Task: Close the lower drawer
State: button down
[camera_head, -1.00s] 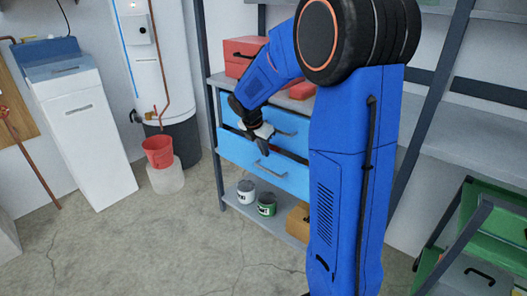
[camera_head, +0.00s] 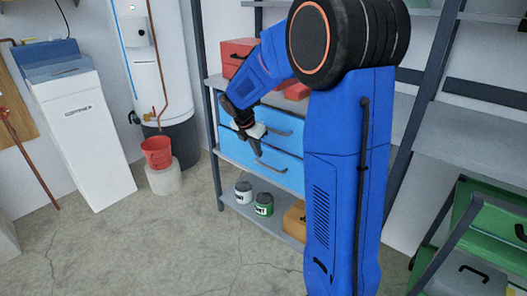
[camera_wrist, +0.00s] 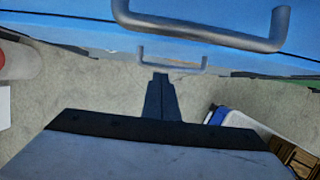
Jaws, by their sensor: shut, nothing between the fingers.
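The blue drawer unit stands on the metal shelf behind my arm, with an upper drawer (camera_head: 288,141) and a lower drawer (camera_head: 234,152). In the head view the lower front looks nearly level with the upper one; any small gap is too fine to tell. The lower handle (camera_head: 272,167) is a grey bar. My gripper (camera_head: 258,151) is shut and empty, its tip in front of the lower drawer by the handle's left end; contact cannot be told. In the wrist view the dark fingers (camera_wrist: 160,95) point toward the smaller handle (camera_wrist: 172,63), below a larger, nearer handle (camera_wrist: 200,32).
Paint cans (camera_head: 264,205) and a yellow-brown box (camera_head: 296,217) stand on the shelf board below. A red toolbox (camera_head: 236,52) sits above the drawers. A red bucket (camera_head: 157,152) stands at the left. The floor in front is clear.

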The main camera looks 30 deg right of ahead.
jog(key=w+v, duration=0.1)
jog(key=v, duration=0.8)
notch_tip(320, 180, down, 4)
jog(key=s+a+n+h, duration=0.2)
jog(key=n+h, duration=0.1)
jog(key=n, duration=0.4)
jog(key=n+t+h, duration=0.3)
jog(key=n+h, duration=0.1)
jog(key=n, duration=0.7)
send_near(265, 146)
jog(key=shift+w+d+f, duration=0.25)
jog(key=shift+d+f, duration=0.45)
jog(key=shift+w+d+f, duration=0.2)
jog(key=shift+d+f, duration=0.45)
jog(key=shift+f, duration=0.05)
jog(key=shift+w+d+f, duration=0.25)
jog(key=shift+d+f, duration=0.45)
jog(key=shift+w+d, duration=0.25)
jog(key=shift+d, duration=0.55)
jog(key=shift+w+d+r, duration=0.15)
jog(key=shift+d, duration=0.1)
